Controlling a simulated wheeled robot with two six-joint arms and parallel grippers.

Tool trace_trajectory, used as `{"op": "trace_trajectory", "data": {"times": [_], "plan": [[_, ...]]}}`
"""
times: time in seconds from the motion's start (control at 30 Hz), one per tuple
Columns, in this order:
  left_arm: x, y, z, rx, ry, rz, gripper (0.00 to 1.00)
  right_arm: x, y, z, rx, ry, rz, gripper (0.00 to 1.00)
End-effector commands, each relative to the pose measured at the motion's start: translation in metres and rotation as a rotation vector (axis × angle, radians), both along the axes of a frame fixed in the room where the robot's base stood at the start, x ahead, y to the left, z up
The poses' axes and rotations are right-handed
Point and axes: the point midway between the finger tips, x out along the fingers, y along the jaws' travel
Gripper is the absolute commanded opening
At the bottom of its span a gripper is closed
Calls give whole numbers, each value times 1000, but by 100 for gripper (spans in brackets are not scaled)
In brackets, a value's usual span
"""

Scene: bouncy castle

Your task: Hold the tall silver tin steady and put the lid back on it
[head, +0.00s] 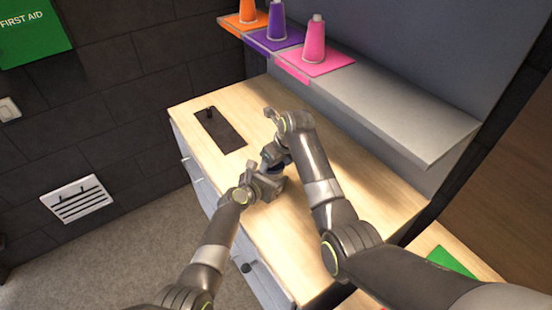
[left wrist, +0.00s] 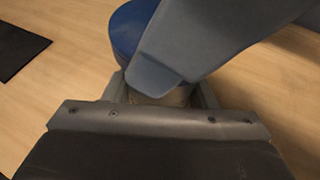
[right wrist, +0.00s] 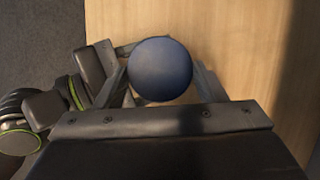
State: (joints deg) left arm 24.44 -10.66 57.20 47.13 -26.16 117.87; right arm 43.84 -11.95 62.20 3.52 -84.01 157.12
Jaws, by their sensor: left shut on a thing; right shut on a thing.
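The tall silver tin (left wrist: 172,97) stands on the wooden counter, mostly hidden by my grippers; a small strip of its side shows in the left wrist view. My left gripper (head: 268,180) is shut on the tin's body from the side. The round blue lid (right wrist: 160,69) sits between the fingers of my right gripper (right wrist: 162,85), which is shut on it from above. The lid also shows in the left wrist view (left wrist: 128,28), over the tin and partly covered by a right finger. I cannot tell whether the lid touches the tin's rim.
A dark mat (head: 228,131) with a small black object (head: 209,114) lies at the counter's far left. A grey shelf (head: 400,125) above the counter's right side holds orange (head: 248,12), purple (head: 277,22) and pink (head: 314,42) bottles.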

Motion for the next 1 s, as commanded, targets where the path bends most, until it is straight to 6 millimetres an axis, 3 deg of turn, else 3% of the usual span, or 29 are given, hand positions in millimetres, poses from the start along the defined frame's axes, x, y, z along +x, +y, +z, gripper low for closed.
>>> {"op": "trace_trajectory", "data": {"times": [0.2, 0.5, 0.53, 0.7, 1.0], "plan": [[0, 0, -1, 2, 1, 0, 0, -1, 2, 1, 2, -3, -176, 43], [0, 0, -1, 1, 2, 0, 0, -1, 2, 1, 4, -4, -191, 43], [0, 0, -1, 1, 2, 0, 0, -1, 2, 1, 4, -4, -191, 65], [0, 0, -1, 1, 2, 0, 0, -1, 2, 1, 3, -4, -190, 86], [0, 0, -1, 1, 2, -1, 0, -1, 3, 8, 6, -4, -188, 86]]}}
